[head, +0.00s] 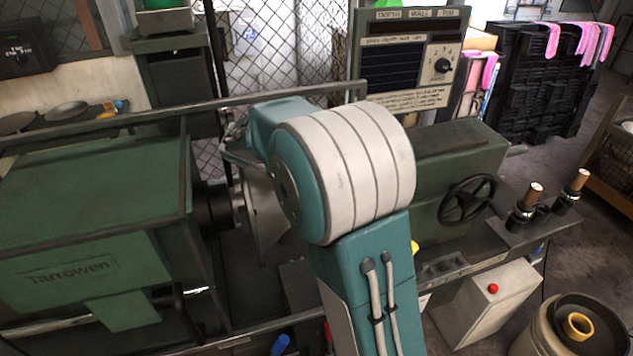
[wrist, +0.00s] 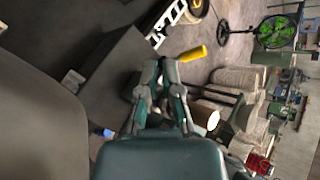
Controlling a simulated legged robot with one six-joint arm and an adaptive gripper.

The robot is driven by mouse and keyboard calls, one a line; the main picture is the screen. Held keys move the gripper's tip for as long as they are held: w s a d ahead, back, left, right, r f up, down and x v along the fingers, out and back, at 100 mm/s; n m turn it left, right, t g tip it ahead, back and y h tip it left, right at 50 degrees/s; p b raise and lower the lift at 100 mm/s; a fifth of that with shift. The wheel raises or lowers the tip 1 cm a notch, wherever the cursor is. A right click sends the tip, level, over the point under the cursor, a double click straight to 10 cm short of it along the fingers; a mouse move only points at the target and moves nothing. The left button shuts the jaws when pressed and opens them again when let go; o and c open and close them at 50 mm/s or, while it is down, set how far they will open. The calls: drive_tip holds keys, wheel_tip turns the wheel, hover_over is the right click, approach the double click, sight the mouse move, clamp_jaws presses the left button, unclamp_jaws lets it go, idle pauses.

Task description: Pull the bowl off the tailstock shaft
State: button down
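In the head view, a pale grey metal piece (head: 265,212), which looks like the bowl, shows beside the dark chuck (head: 214,206), partly behind my teal and white arm. The green tailstock housing (head: 455,165) with its black handwheel (head: 467,199) stands to the right. The arm hides the tailstock shaft and any contact with the bowl. In the wrist view, my gripper (wrist: 160,66) has its two fingers close together at the tips. I cannot tell whether anything is between them. A large smooth grey-brown surface (wrist: 40,110) fills the left; I cannot tell whether it is the bowl.
The green headstock (head: 90,225) stands at left in the head view, with a rail (head: 140,121) above it. A control panel (head: 410,60) rises behind. A grey box with a red button (head: 490,300) and a bin (head: 560,325) stand at front right. A yellow cylinder (wrist: 193,53) lies near my fingertips.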

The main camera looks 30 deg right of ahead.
drive_tip(key=shift+s+a+r, duration=0.15)
drive_tip(key=shift+a+r, duration=0.2)
drive_tip(key=shift+a, duration=0.25)
drive_tip(key=shift+s+a+r, duration=0.1)
drive_tip(key=shift+a+r, duration=0.25)
drive_tip(key=shift+a, duration=0.2)
idle(0.4)
drive_tip(key=shift+r, duration=1.05)
idle(0.8)
wheel_tip(320, 180, up, 8)
idle(1.7)
